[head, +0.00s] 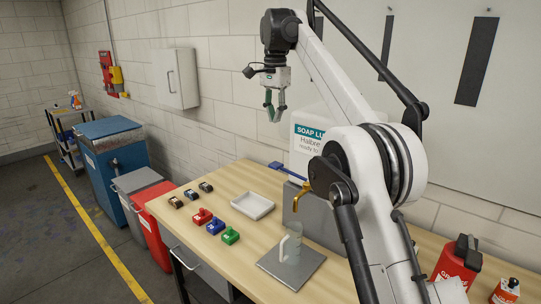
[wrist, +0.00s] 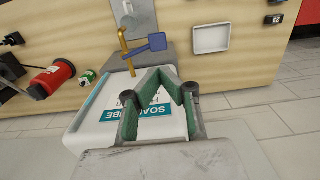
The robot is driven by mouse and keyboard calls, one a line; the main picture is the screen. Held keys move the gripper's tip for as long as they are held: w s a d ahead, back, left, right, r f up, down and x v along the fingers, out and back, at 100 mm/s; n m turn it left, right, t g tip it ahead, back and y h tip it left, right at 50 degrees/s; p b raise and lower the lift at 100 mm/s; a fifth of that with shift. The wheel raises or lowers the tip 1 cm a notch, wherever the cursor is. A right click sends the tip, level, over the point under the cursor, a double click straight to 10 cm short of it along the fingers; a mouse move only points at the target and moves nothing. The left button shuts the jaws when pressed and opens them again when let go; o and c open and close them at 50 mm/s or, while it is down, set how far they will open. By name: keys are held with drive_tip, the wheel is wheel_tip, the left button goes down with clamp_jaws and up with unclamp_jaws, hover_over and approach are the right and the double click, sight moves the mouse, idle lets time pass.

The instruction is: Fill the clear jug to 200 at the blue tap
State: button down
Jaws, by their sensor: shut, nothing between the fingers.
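The clear jug (head: 291,246) stands upright on a grey plate (head: 280,272) on the wooden table, with its pale handle to the left; I cannot read any marks or level on it. The tap has a brass spout (head: 300,195) and a blue lever (head: 288,171), above and behind the jug. In the wrist view the blue lever (wrist: 147,46) crosses near the brass pipe (wrist: 124,45). My gripper (head: 273,118) hangs high above the back of the table, apart from the tap. Its green fingers (wrist: 161,73) are shut and hold nothing.
A white soap lube container (head: 307,133) stands behind the tap, beneath my gripper in the wrist view. A white tray (head: 253,205), red (head: 202,216), blue (head: 216,225) and green (head: 230,235) items lie to the left. A red canister (head: 458,263) stands at the right.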

sight(272, 163)
idle(0.3)
wheel_tip(272, 163, down, 14)
drive_tip(key=shift+p, duration=0.3)
idle(0.5)
drive_tip(key=f, duration=0.1)
drive_tip(key=f+b, duration=0.1)
drive_tip(key=a+f, duration=0.1)
drive_tip(key=shift+w+f+b, duration=0.2)
drive_tip(key=shift+w+b, duration=0.2)
drive_tip(key=shift+r, duration=0.35)
idle(3.8)
drive_tip(key=shift+r+p, duration=0.65)
drive_tip(key=shift+r, duration=0.15)
